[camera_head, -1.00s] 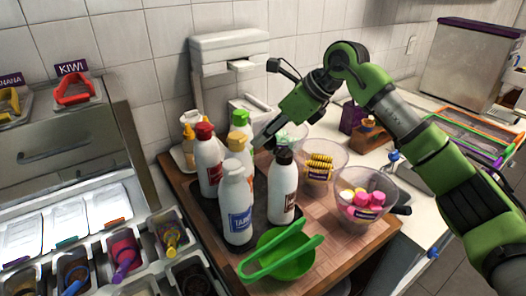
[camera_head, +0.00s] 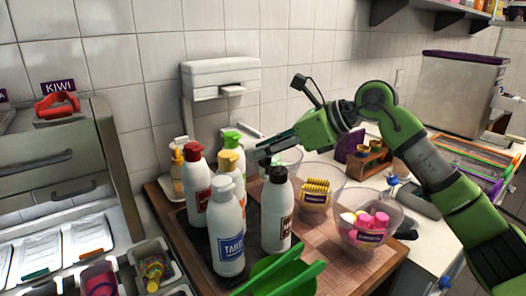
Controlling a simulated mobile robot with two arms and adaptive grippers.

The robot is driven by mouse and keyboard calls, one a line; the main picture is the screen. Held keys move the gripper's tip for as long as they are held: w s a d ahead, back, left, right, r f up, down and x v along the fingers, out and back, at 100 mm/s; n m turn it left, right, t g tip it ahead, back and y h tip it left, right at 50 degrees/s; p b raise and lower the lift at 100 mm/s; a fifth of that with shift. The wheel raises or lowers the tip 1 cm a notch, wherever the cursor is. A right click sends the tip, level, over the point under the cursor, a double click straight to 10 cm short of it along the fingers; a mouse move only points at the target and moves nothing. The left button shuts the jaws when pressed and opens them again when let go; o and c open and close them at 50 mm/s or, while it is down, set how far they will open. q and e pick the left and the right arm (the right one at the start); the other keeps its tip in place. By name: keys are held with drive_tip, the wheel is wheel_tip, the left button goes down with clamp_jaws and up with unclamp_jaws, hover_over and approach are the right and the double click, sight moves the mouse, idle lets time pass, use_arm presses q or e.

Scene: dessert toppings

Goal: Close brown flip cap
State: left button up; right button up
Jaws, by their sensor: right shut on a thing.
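The bottle with the brown flip cap (camera_head: 278,174) is white with a dark label (camera_head: 287,226). It stands upright at the right front of the bottle group. My right gripper (camera_head: 258,152) comes in from the right, its fingers pointing left, just above and behind this cap. It is shut at the brown cap, but the exact contact is too small to make out. Whether the lid stands up or lies flat is not clear. My left gripper is not in view.
Bottles with red (camera_head: 193,151), green (camera_head: 231,140), yellow (camera_head: 229,162) and white (camera_head: 222,185) caps stand close by. A wall dispenser (camera_head: 220,78) is behind.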

drive_tip(key=o, duration=1.1)
drive_tip(key=v, duration=1.2)
